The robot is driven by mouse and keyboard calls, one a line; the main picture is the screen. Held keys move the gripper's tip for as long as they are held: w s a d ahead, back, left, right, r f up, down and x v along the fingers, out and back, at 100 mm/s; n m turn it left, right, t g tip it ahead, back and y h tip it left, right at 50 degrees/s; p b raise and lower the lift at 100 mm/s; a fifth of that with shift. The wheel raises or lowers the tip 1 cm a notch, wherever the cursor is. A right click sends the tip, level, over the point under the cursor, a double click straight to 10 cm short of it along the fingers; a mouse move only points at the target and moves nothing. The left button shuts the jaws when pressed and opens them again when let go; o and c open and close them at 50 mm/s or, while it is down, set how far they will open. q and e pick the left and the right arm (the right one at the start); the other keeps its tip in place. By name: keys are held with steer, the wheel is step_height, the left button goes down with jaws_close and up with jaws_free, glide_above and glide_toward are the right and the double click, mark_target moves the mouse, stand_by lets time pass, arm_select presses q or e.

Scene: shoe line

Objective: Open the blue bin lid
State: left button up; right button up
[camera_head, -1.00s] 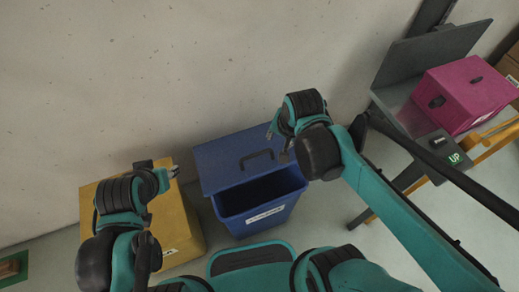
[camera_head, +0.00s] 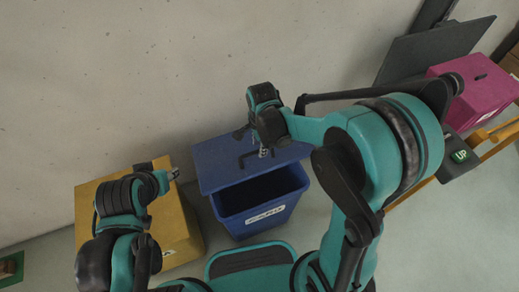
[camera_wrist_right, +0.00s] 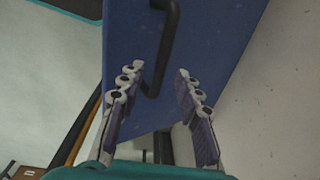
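The blue bin (camera_head: 240,222) stands by the wall with its dark inside showing at the front. Its blue lid (camera_head: 215,168) is tilted up at the back of the opening. The black lid handle (camera_head: 246,160) is partly hidden by my right gripper (camera_head: 252,144). In the right wrist view, my right gripper (camera_wrist_right: 157,78) is open, its fingers apart on either side of the handle's lower end (camera_wrist_right: 165,45), over the blue lid (camera_wrist_right: 210,35). I cannot tell whether the fingers touch it. My left gripper (camera_head: 174,173) is over the yellow bin, its opening too small to judge.
A yellow bin (camera_head: 180,225) stands close on the left of the blue bin. The wall is close behind the bins.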

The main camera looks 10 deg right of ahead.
steer(key=shift+f, duration=0.75)
jaws_close()
steer(key=shift+w+r, duration=0.1)
